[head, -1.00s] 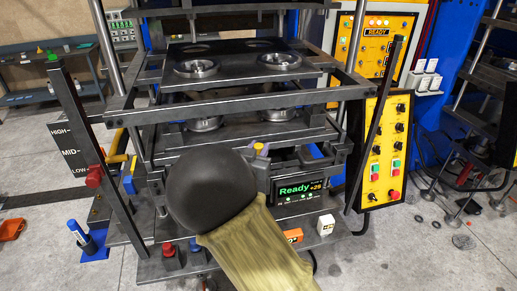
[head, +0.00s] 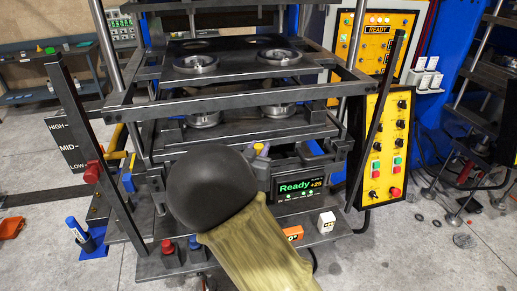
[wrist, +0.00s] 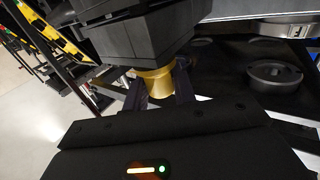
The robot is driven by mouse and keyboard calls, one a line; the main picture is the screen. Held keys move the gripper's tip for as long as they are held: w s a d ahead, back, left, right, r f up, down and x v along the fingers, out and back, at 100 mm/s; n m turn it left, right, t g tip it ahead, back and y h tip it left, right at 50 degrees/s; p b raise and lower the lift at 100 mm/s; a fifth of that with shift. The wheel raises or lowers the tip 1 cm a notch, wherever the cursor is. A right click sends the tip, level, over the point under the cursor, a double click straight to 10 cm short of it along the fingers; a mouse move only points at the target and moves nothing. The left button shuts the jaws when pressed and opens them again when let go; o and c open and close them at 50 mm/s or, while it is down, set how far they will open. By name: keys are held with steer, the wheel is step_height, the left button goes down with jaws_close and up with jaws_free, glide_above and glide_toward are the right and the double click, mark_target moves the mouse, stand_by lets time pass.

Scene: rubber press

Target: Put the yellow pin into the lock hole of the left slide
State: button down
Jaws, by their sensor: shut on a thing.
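My gripper (wrist: 160,88) shows in the wrist view with its two dark fingers shut on a gold-yellow cylindrical piece, which looks like the yellow pin (wrist: 156,84). The pin's upper end meets or passes behind a dark blocky part (wrist: 140,35); I cannot tell whether it is inside a hole. In the head view my rounded black arm part and olive sleeve hide the gripper and the pin. A blue block (head: 128,182) with a yellow bar stands at the press's left side. The left slide's lock hole is not visible.
The press frame bar (head: 240,105) crosses ahead of my arm. Round metal moulds (head: 196,64) sit on the plates. A display (head: 297,187) reads "Ready". Red knob (head: 168,247) and white box (head: 326,222) stand on the lower shelf. A yellow control panel (head: 383,150) is at right.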

steer(key=shift+f, duration=0.35)
stand_by(0.3)
steer(key=c, duration=1.1)
jaws_free()
steer(key=shift+o, duration=0.2)
steer(key=shift+s+b, duration=0.1)
steer(key=shift+b, duration=0.2)
steer(key=b+v, duration=0.5)
steer(key=v, duration=1.2)
steer(key=shift+a, duration=0.1)
